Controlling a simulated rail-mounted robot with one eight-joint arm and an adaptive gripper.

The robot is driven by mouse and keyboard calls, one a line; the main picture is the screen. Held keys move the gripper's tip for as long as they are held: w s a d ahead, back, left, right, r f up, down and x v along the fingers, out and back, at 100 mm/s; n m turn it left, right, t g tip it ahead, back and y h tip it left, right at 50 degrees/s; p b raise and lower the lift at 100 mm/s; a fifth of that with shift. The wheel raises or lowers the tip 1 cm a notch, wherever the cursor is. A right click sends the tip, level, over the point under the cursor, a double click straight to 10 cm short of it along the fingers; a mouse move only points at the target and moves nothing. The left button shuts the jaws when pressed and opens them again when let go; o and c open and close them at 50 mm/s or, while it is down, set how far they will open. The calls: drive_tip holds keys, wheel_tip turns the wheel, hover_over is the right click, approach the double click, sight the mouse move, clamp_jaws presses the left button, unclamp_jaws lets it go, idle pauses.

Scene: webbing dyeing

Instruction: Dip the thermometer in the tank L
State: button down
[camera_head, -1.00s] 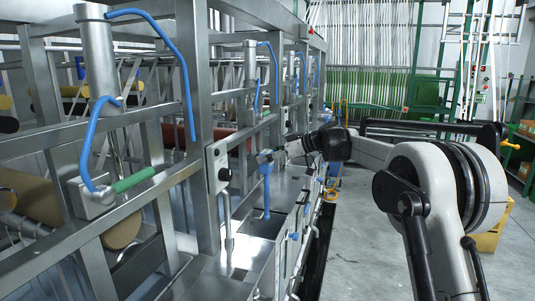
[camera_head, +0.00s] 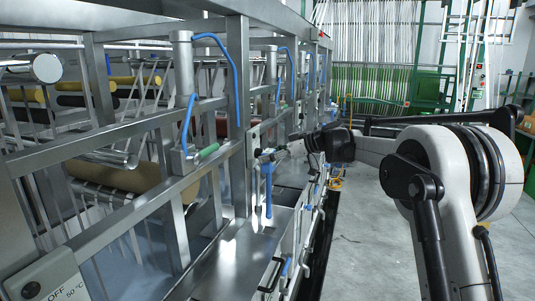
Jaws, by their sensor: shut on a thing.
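My gripper (camera_head: 266,156) is at the end of my arm, right of centre, close to the machine's steel frame. It is small and dark in this view. It is shut on a blue, stick-like thing that hangs down below it, apparently the thermometer (camera_head: 268,192). The thermometer looks upright, with its lower end above or in front of a steel trough. An open steel tank (camera_head: 288,201) lies close behind and to the right of it. I cannot tell whether the tip is inside a tank, nor which tank is L.
The steel frame (camera_head: 150,208) with rollers (camera_head: 128,177), blue hoses (camera_head: 236,72) and a green-handled valve (camera_head: 207,152) fills the left. A control box (camera_head: 60,277) marked "OFF" and "50 °C" is at lower left. Open grey floor (camera_head: 355,235) lies right of the machine.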

sight(269, 216)
drive_tip(key=shift+s+f, duration=0.1)
drive_tip(key=shift+s, duration=0.15)
drive_tip(key=shift+w+f+b, duration=0.15)
drive_tip(key=shift+f+b, duration=0.1)
drive_tip(key=shift+f, duration=0.25)
drive_tip(key=shift+w+f+b, duration=0.15)
drive_tip(key=shift+f+b, duration=0.05)
drive_tip(key=shift+f, duration=0.3)
drive_tip(key=shift+f+b, duration=6.65)
drive_tip(key=shift+f, duration=4.55)
drive_tip(key=c, duration=0.7)
unclamp_jaws()
drive_tip(key=shift+c, duration=0.2)
drive_tip(key=shift+s, duration=0.1)
drive_tip(key=v, duration=1.2)
drive_tip(key=shift+f, duration=0.1)
